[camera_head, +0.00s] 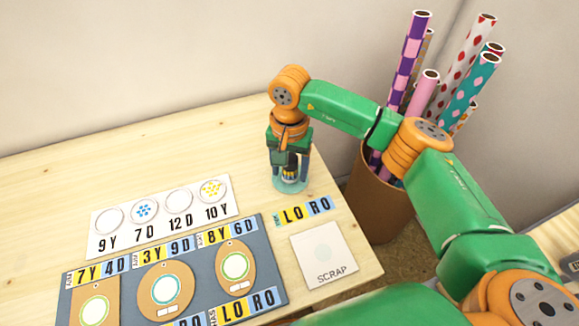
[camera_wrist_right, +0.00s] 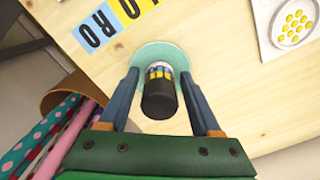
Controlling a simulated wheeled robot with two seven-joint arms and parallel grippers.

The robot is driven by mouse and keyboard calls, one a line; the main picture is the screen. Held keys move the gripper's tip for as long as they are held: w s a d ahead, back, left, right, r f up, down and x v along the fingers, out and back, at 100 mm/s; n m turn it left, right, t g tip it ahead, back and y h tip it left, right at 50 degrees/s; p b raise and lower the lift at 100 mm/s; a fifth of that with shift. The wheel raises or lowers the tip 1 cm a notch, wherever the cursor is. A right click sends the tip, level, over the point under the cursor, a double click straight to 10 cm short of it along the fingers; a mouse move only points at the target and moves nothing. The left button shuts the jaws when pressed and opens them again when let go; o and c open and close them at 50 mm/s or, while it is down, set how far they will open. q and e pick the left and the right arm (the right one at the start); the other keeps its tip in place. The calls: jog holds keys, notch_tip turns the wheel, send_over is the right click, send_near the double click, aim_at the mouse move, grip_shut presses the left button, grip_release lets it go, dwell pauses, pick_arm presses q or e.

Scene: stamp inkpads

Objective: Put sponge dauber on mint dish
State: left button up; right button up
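The sponge dauber (camera_wrist_right: 160,92) has a black body and a blue-and-yellow band near its lower end. It stands on or just over the round mint dish (camera_wrist_right: 182,55) at the table's right side; contact is hard to tell. The dish also shows in the head view (camera_head: 290,188), below my gripper. My right gripper (camera_head: 289,178) points down with its fingers on either side of the dauber. In the right wrist view, the gripper (camera_wrist_right: 160,75) is open, with small gaps between fingers and dauber. My left gripper is not in view.
A white card with paint circles (camera_head: 160,215) and a grey board (camera_head: 277,283) with brown tags lie left. A LO RO strip (camera_head: 305,210) and a SCRAP card (camera_head: 323,262) lie near the dish. A brown bin (camera_head: 374,205) of patterned rolls stands beyond the table's right edge.

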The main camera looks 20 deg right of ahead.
aim_at(290, 158)
jog(key=shift+r+p, duration=0.35)
notch_tip(290, 158, up, 12)
jog(key=shift+f+b, duration=0.1)
jog(key=shift+b, duration=0.2)
